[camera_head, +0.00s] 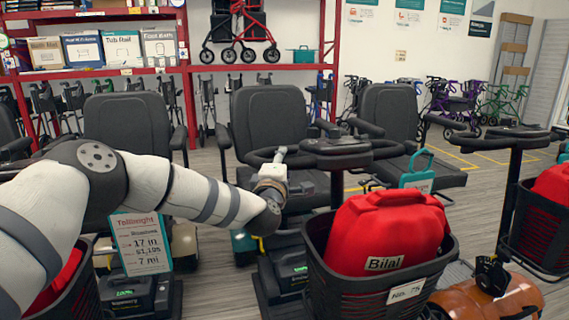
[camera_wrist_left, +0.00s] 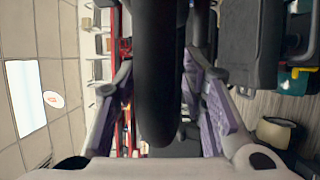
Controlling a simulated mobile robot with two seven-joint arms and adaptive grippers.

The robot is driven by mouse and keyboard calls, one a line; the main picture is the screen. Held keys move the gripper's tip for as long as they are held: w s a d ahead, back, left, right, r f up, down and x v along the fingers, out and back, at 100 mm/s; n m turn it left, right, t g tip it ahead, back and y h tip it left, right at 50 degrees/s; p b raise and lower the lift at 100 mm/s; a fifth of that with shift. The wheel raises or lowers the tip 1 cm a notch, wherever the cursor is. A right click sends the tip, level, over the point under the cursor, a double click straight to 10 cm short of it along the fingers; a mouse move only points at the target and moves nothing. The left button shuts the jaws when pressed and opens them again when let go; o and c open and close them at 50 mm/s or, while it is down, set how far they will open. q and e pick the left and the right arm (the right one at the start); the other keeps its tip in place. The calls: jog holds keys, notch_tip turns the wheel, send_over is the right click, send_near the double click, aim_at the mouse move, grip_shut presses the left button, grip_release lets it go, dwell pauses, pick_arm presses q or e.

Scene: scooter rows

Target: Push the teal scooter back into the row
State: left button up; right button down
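The teal scooter (camera_head: 243,243) shows a small teal patch of body under its black seat (camera_head: 268,115). Its tiller and looped black handlebar (camera_head: 338,148) stand in front, with a basket (camera_head: 349,283) holding a red can (camera_head: 386,235) labelled "Bilal". My left gripper (camera_head: 281,160) is at the left side of this handlebar, partly hidden by my wrist. In the left wrist view, a thick black handlebar bar (camera_wrist_left: 160,70) lies between the purple-padded fingers of my left gripper (camera_wrist_left: 160,95). The fingers look spread, and I cannot tell whether they touch the bar. My right gripper is not in view.
An orange scooter (camera_head: 495,298) stands close on the right with its own basket (camera_head: 541,238). A scooter with a black seat (camera_head: 127,122) and price sign (camera_head: 141,243) is on the left. Red shelving (camera_head: 250,70) and several walkers stand behind. Yellow floor lines (camera_head: 460,160) mark the right.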

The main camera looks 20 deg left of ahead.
pick_arm(q)
jog(key=shift+d+r, duration=0.15)
jog(key=shift+s+d, duration=0.1)
jog(key=v, duration=1.1)
jog(key=shift+s, duration=0.35)
